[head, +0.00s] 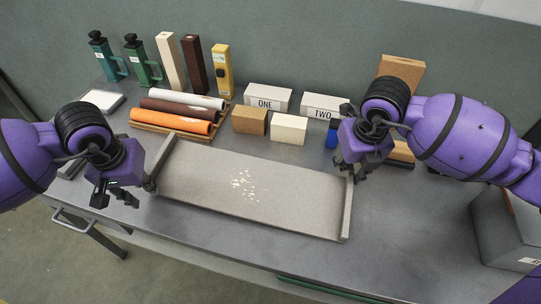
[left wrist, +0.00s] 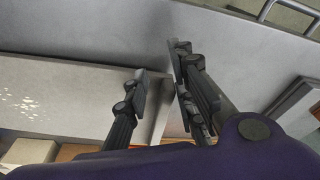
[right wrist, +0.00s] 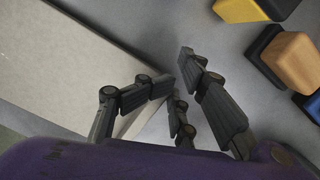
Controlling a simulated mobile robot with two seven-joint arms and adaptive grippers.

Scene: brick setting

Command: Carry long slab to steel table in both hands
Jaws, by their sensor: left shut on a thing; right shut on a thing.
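The long slab (head: 290,205) is a pale grey, wide plank with a raised lip at each short end and white speckles near its middle. It lies level, at or just above the top of a grey metal-looking table (head: 400,235); I cannot tell whether it touches. My left gripper (head: 148,182) is shut on the lip at the slab's left end, and the fingers straddle that lip in the left wrist view (left wrist: 160,95). My right gripper (head: 352,172) is shut on the right end lip, which shows between the fingers in the right wrist view.
Bottles and upright bars line the back left. A grey bin (head: 505,230) is at the right edge. The front right tabletop is clear.

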